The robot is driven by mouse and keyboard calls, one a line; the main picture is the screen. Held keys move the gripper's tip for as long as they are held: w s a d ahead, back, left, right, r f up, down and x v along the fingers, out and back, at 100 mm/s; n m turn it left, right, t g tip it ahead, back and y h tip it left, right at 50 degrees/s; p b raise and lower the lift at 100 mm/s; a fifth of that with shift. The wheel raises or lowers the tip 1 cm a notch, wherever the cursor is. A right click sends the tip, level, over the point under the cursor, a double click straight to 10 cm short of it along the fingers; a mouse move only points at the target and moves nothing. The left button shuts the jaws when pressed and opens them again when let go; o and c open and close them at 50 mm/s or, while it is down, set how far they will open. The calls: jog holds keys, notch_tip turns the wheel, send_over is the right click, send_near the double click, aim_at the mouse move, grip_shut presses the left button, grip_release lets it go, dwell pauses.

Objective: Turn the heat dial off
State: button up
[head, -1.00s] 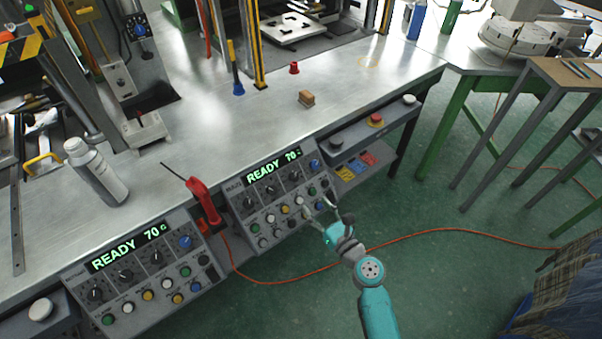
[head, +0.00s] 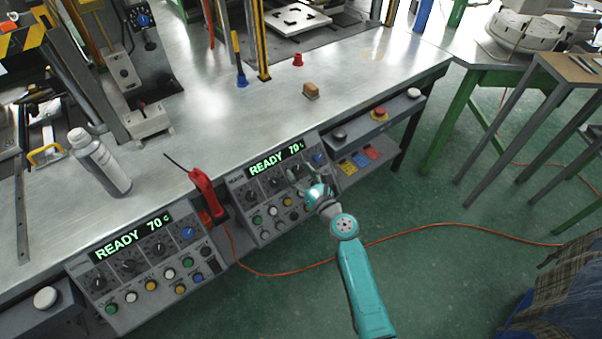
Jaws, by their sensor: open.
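Two grey control panels sit on the front of the metal bench. The right panel (head: 247,218) has a green display (head: 276,158) reading "READY 70" and a row of dark dials (head: 276,182) with coloured buttons below. A blue knob (head: 318,158) is at its right end. The left panel (head: 120,303) has a similar display (head: 132,236) and dials (head: 129,267). Which dial is the heat dial I cannot tell. My gripper (head: 301,180) is open in front of the right panel's right part, fingers toward the dials. It partly hides that area; contact cannot be told.
A red tool (head: 203,193) with a thin probe stands between the panels. An orange cable (head: 430,231) runs over the green floor. A red button (head: 379,113) sits farther right.

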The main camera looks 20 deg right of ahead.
grip_shut()
jog(key=shift+n+y, duration=0.3)
